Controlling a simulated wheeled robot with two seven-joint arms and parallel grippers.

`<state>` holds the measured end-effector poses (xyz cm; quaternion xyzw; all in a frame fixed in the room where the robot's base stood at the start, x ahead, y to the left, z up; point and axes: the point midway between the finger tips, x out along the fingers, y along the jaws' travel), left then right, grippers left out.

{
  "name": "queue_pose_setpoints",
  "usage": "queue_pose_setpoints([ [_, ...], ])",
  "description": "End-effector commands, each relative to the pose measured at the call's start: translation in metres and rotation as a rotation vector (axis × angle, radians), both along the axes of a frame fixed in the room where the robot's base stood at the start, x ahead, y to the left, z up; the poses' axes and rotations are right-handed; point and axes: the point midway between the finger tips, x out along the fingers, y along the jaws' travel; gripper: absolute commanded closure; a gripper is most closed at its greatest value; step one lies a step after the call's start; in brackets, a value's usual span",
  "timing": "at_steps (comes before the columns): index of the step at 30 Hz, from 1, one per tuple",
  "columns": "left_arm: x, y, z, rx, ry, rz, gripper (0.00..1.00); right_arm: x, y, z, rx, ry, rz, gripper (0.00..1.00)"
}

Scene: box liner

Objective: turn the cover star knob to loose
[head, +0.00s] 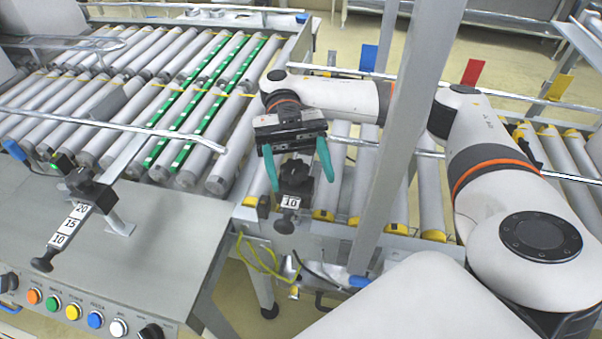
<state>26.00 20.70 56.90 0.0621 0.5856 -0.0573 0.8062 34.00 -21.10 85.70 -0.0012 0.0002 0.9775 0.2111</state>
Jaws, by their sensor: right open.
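My right gripper (300,184) hangs in the middle of the head view, with its two teal fingers apart and pointing down. Between and just below the fingers is a black clamp block (295,178) with a white "10" scale label. I cannot tell which knob is the cover star knob. My left gripper is out of view.
A roller conveyor (120,75) with green strips fills the upper left. A grey upright post (395,130) stands just right of my right gripper, in front of my forearm. A panel of coloured buttons (73,312) is at the lower left. Yellow-ended rollers (430,205) lie behind the post.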

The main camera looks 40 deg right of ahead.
Motion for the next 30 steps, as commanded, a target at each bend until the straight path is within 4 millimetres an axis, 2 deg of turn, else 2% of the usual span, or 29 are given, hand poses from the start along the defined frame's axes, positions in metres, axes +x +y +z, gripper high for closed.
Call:
queue_pose_setpoints([
  [1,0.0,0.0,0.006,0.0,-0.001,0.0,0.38,-0.001,0.0,0.015,0.001,-0.002,0.0,0.38],
  [3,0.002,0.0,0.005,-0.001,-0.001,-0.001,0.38,-0.002,0.0,0.028,0.001,-0.004,0.0,0.38],
  [6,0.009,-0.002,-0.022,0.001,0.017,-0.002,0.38,-0.003,0.0,0.044,0.001,-0.004,0.0,0.38],
  [10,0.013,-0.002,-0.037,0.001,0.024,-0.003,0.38,-0.004,0.0,0.059,0.001,-0.003,-0.001,0.38],
  [15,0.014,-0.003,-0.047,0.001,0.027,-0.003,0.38,-0.005,0.0,0.067,0.001,-0.001,-0.001,0.38],
  [26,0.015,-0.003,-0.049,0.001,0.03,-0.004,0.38,-0.004,0.001,0.068,0.008,0.005,-0.015,0.38],
  [30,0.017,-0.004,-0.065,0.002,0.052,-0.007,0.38,0.002,0.009,0.072,0.053,0.037,-0.107,0.38],
])
